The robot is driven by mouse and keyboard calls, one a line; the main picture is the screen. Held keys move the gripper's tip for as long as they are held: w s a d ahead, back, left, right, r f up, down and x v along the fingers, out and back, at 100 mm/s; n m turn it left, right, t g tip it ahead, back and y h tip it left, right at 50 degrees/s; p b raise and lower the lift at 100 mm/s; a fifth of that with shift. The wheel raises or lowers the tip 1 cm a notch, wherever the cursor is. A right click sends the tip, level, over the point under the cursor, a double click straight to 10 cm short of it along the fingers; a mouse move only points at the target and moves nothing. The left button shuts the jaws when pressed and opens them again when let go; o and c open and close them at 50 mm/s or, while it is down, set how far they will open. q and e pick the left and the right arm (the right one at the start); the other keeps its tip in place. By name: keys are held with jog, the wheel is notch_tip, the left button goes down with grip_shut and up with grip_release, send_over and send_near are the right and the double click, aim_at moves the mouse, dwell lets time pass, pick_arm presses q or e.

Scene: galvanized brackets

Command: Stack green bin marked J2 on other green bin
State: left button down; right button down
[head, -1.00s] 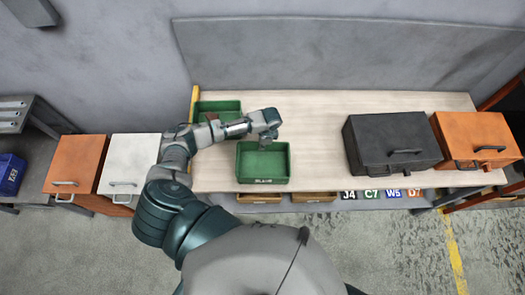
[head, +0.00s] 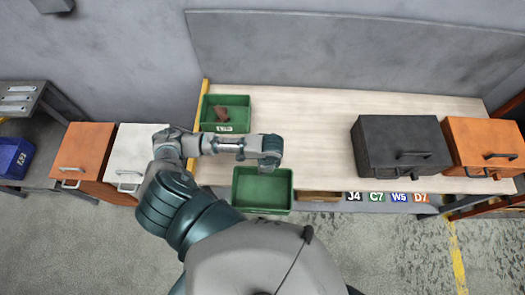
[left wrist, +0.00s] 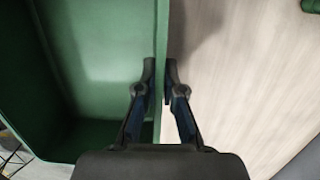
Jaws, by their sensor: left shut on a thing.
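A green bin (head: 262,205) is at the table's front edge in the head view and overhangs it. It looks empty, and any label on it is not readable. My left gripper (head: 268,166) is shut on its back rim. In the left wrist view the two fingers (left wrist: 160,80) pinch the bin's wall (left wrist: 161,40). The bin seems raised, but its height is unclear. The other green bin (head: 241,122) stands at the table's left end with a brown object (head: 222,113) inside. Its front label is too small to read. My right gripper is not in view.
A black case (head: 403,145) and an orange case (head: 480,145) stand at the table's right. The table (head: 315,125) is clear in the middle. A yellow strip (head: 204,95) edges its left end. White and orange cabinets stand left of it.

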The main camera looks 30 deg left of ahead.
pick_arm(q)
jog(key=w+a+r+b, duration=0.1)
jog(key=w+a+r, duration=0.25)
jog(key=a, duration=0.45)
jog(key=w+a+r+b, duration=0.1)
jog(key=w+a+r, duration=0.25)
jog(key=a, duration=0.45)
jog(key=w+a+r+b, duration=0.2)
jog(key=w+a+r, duration=0.15)
jog(key=a, duration=0.45)
jog(key=w+a+f, duration=0.1)
jog(key=w+a, duration=0.2)
jog(key=w+a+f, duration=0.2)
jog(key=w+a, duration=0.2)
jog(key=w+a+f+p, duration=0.1)
jog(key=w+a+f, duration=0.1)
jog(key=w+a, duration=0.1)
jog(key=shift+w+a+f, duration=0.15)
jog(key=shift+w+a, duration=0.15)
jog(key=shift+w, duration=0.2)
jog(key=shift+f, duration=0.1)
jog(key=shift+f, duration=0.4)
jog(key=c, duration=1.7)
grip_release()
jog(key=shift+f, duration=0.15)
jog(key=shift+c, duration=0.2)
jog(key=o, duration=0.4)
